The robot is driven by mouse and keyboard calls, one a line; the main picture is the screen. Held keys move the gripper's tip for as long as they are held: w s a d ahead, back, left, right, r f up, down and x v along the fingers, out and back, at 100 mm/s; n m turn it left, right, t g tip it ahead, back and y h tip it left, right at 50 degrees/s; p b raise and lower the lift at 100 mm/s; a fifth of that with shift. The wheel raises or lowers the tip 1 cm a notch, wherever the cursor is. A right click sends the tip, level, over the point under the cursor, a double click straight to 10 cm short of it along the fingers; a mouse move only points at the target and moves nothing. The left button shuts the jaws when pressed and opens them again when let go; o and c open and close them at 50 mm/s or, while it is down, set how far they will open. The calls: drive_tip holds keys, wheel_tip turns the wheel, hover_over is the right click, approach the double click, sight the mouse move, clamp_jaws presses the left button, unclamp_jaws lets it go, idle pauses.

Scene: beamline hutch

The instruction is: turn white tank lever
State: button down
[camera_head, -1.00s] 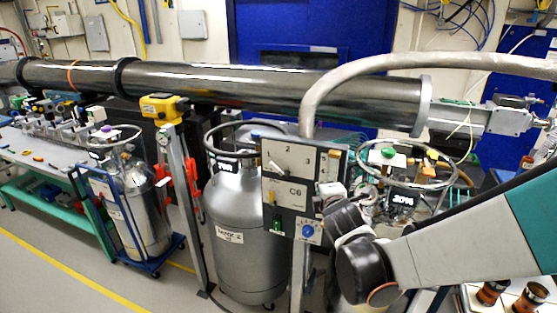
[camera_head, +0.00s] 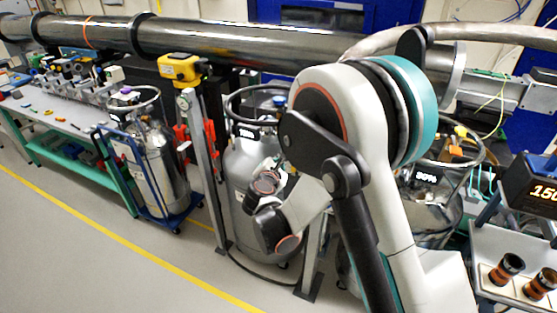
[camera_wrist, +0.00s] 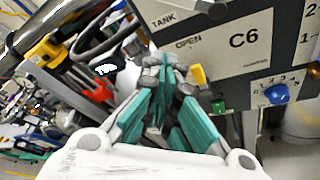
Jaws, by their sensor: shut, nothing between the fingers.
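My gripper (camera_wrist: 163,72) has its teal fingers together and empty in the wrist view, close to the left edge of a grey control panel (camera_wrist: 232,95). The panel has a white face plate (camera_wrist: 262,52) marked TANK, OPEN and C6. A pale grey part (camera_wrist: 215,9) shows at the top of the plate, cut by the frame; I cannot tell if it is the white lever. A small yellow piece (camera_wrist: 198,75) is just right of the fingertips; contact is unclear. In the head view my arm hides the panel and the fingertips.
A blue knob (camera_wrist: 276,93) is low on the panel. Silver tanks (camera_head: 158,165) stand behind, one on a blue cart. A long metal pipe (camera_head: 230,45) crosses above. A yellow box (camera_head: 181,70) tops a post. Floor (camera_head: 120,250) at front left is clear.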

drive_tip(key=w+d+r, duration=0.1)
drive_tip(key=w+d, duration=0.2)
drive_tip(key=w, duration=0.2)
drive_tip(key=shift+r+p, duration=0.3)
drive_tip(key=shift+p, duration=0.1)
drive_tip(key=shift+d, duration=0.1)
drive_tip(key=shift+d+r+m+t+b, duration=0.1)
drive_tip(key=shift+r+m+t+b, duration=0.2)
drive_tip(key=shift+m+b, duration=0.45)
drive_tip(key=shift+s+d+r+m+t+y+b, duration=0.2)
drive_tip(key=shift+d+r+m+b, duration=0.25)
drive_tip(key=shift+b, duration=0.45)
drive_tip(key=shift+s+d+r+m+t+y+b, duration=0.1)
drive_tip(key=shift+d+r+m+t+y+b, duration=0.15)
drive_tip(key=shift+r+m+b, duration=0.55)
drive_tip(key=shift+s+d+r+m+t+y+b, duration=0.15)
drive_tip(key=shift+d+r+m+b, duration=0.2)
drive_tip(key=shift+b, duration=0.7)
drive_tip(key=shift+d+r, duration=0.1)
drive_tip(key=shift+d, duration=0.05)
